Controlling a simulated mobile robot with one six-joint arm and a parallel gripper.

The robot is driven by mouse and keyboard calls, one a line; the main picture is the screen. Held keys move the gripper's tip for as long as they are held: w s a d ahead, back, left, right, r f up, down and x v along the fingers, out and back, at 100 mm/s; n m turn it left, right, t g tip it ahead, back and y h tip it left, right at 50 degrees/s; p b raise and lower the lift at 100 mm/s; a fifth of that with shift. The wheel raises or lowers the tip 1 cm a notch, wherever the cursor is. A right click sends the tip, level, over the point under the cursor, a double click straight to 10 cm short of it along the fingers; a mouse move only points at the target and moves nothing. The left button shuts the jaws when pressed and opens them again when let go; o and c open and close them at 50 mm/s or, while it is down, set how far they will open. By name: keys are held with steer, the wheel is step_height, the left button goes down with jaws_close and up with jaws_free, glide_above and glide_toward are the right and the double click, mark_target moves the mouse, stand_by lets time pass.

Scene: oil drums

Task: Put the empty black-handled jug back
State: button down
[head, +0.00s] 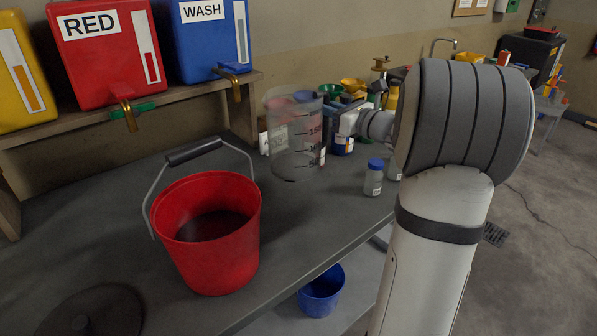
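A clear measuring jug (293,140) with dark volume marks is over the far part of the grey bench, left of my wrist, and looks empty. Its handle side faces my gripper (332,118), and the handle itself cannot be made out. My gripper is right up against the jug's right side. Its fingers are hidden or too small to tell whether they are closed on the handle. I cannot tell whether the jug's base touches the bench.
A red bucket (208,240) with dark contents stands on the bench (320,215). A blue-capped bottle (373,178) stands near my arm. Red (105,50) and blue (207,40) tapped containers sit on a shelf (190,107). A blue bucket (322,290) is below the bench edge.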

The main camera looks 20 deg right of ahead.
mark_target(326, 141)
step_height(326, 141, down, 9)
steer(key=shift+b, duration=0.3)
steer(key=c, duration=1.8)
jaws_free()
steer(key=shift+f, duration=0.15)
steer(key=shift+c, duration=0.2)
steer(key=o, duration=0.4)
steer(key=shift+o, duration=0.2)
